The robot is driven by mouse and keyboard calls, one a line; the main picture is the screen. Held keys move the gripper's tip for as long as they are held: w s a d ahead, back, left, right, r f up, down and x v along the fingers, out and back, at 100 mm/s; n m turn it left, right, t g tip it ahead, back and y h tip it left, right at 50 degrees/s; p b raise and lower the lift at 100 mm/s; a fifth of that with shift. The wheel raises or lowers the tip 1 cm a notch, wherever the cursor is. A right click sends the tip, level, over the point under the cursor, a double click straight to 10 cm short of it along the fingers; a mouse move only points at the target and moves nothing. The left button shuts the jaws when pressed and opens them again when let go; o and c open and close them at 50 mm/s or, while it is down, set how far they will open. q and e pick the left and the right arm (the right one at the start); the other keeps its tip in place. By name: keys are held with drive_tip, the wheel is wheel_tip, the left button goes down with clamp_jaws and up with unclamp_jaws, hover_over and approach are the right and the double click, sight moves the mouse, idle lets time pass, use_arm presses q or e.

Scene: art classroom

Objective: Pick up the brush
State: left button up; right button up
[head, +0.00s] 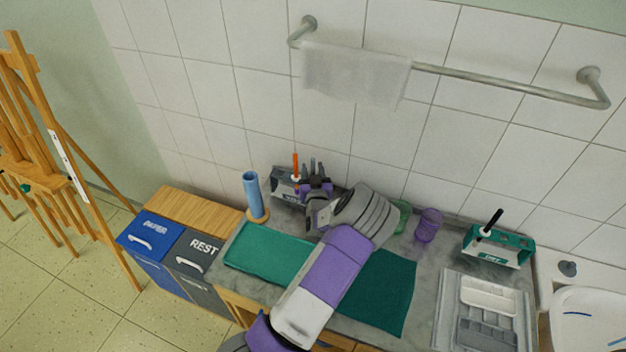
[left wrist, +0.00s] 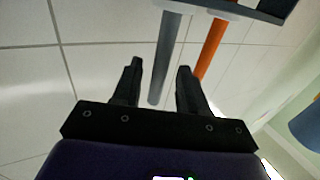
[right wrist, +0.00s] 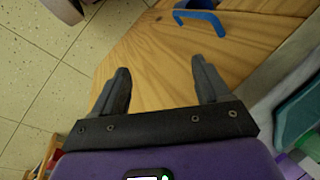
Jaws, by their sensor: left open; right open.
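A brush with an orange handle (head: 295,163) stands upright in a grey holder (head: 285,188) against the tiled wall. In the left wrist view the orange handle (left wrist: 211,52) is just right of my fingers, and a grey handle (left wrist: 166,50) lies between them in the picture. I cannot tell how far beyond the fingertips it is. My left gripper (head: 314,167) is open and empty beside the grey holder. A brush with a black handle (head: 493,220) stands in a green holder (head: 484,248) at the right. My right gripper (right wrist: 161,68) is open and empty, outside the head view.
A blue cylinder (head: 251,190) stands left of the grey holder. Behind my left arm are a green cup (head: 402,212) and a purple cup (head: 428,225). A grey tray (head: 450,310) and a sink (head: 590,315) are at right. A towel rail (head: 500,82) crosses the wall above.

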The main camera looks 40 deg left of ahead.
use_arm(q)
drive_tip(key=shift+w+a, duration=0.4)
drive_tip(key=shift+w, duration=0.05)
clamp_jaws()
wheel_tip(320, 180, up, 10)
drive_tip(key=shift+r+p, duration=0.1)
drive_tip(key=shift+p, duration=0.45)
drive_tip(key=shift+r+p, duration=1)
drive_tip(key=shift+r, duration=0.4)
